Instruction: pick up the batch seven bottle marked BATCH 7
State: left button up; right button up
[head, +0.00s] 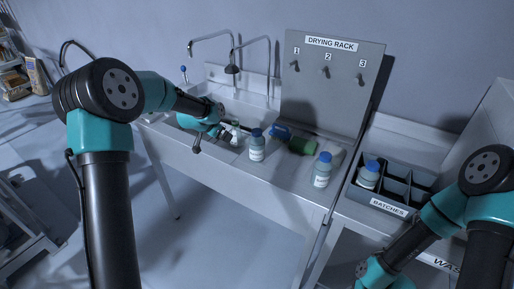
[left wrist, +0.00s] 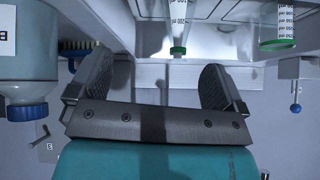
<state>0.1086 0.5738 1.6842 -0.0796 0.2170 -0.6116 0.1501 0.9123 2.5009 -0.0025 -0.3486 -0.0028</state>
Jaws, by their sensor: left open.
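Three white bottles with blue caps show in the head view, and their label text is too small to read. One bottle (head: 257,149) stands on the counter just right of my left gripper (head: 230,136). A second bottle (head: 322,172) stands further right on the counter. A third bottle (head: 368,176) sits in the crate marked BATCHES (head: 388,208). In the left wrist view my left gripper (left wrist: 157,78) is open, with nothing held. A bottle (left wrist: 30,65) at that view's left edge shows only part of its label, a "B". My right gripper is outside the frame.
A green object (head: 303,146) lies between the two counter bottles. The drying rack (head: 330,85) rises behind; a sink (head: 245,103) is at left.

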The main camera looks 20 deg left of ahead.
pick_arm(q)
jog(key=s+d+r+m+g, duration=0.1)
jog(key=d+r+m+g, duration=0.1)
jog(key=d+r+m, duration=0.3)
jog(key=d+r+m+g, duration=0.1)
jog(key=d+r+m, duration=0.1)
jog(key=d+m, duration=0.45)
notch_tip(320, 180, up, 11)
jog(key=m+g+y, duration=0.2)
jog(key=m+y, duration=0.4)
jog(key=m, duration=0.4)
send_over(257, 131)
jog(key=s+d, duration=0.3)
jog(key=d, duration=0.1)
jog(key=shift+s+a+r+n, duration=0.15)
jog(key=shift+r+n, duration=0.05)
jog(key=shift+n, duration=0.05)
jog(key=x, duration=1.2)
jog(key=shift+f, duration=0.15)
jog(key=shift+d+x, duration=0.2)
jog(key=shift+x, duration=1.1)
jog(key=shift+d+x, duration=0.2)
jog(key=shift+x, duration=1.1)
jog(key=shift+f, duration=0.1)
